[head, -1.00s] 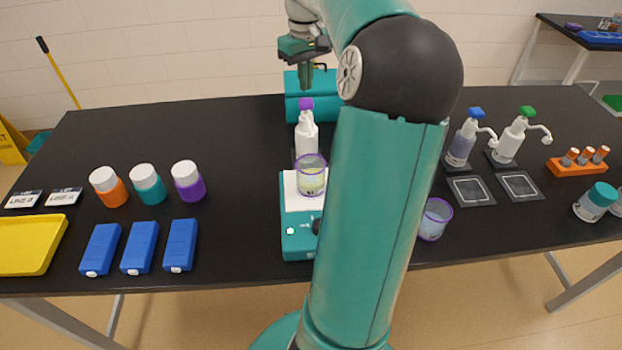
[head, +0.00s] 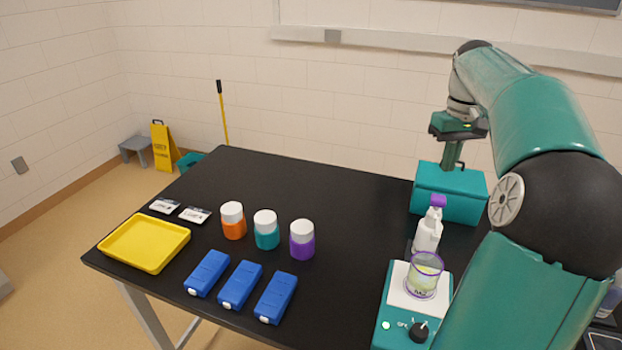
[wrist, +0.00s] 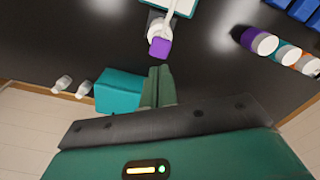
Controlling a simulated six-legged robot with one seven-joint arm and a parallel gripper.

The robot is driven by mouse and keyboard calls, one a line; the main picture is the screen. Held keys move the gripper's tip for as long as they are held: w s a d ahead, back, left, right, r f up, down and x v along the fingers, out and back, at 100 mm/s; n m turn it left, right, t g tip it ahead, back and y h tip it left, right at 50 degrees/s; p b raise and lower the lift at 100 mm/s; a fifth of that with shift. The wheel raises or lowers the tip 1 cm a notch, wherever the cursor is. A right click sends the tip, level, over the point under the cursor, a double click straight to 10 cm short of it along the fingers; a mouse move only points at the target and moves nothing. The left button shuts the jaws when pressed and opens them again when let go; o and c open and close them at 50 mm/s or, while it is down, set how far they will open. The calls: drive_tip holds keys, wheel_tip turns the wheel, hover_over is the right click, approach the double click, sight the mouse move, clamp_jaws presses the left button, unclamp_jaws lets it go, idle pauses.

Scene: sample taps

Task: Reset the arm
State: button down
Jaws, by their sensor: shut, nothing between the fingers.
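My gripper (head: 452,157) is at the upper right of the head view, held above the table near a teal box (head: 450,190). Its fingers are together, pointing down, with nothing between them. In the wrist view the closed fingers (wrist: 158,87) show at the middle, beside the teal box (wrist: 119,92). My arm reaches in from the right edge of the head view. A white pump bottle with a purple top (head: 428,230) stands in front of the box, apart from the fingers.
A teal stirrer (head: 385,338) carries a purple-rimmed beaker (head: 424,276). Orange (head: 233,221), teal (head: 266,230) and purple (head: 302,240) jars, several blue cases (head: 240,285) and a yellow tray (head: 112,251) stand left. The table (head: 340,205) is clear between the jars and the box.

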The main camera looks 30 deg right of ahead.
drive_tip(key=w+a+f+n+t+h, duration=0.1)
drive_tip(key=w+a, duration=0.1)
drive_tip(key=a, duration=1)
drive_tip(key=w+a+n+h, duration=0.1)
drive_tip(key=w+a, duration=0.1)
drive_tip(key=a, duration=1)
drive_tip(key=s+a+f+n+t+y, duration=0.1)
drive_tip(key=s+a+f+t, duration=0.1)
drive_tip(key=s+a, duration=0.3)
drive_tip(key=s+a+f+t+y, duration=0.1)
drive_tip(key=s+a+f, duration=0.4)
drive_tip(key=a, duration=0.7)
drive_tip(key=shift+s+a+f+n+t, duration=0.2)
drive_tip(key=shift+s+f+n+t, duration=0.15)
drive_tip(key=shift+s+t, duration=0.45)
drive_tip(key=shift+d, duration=0.15)
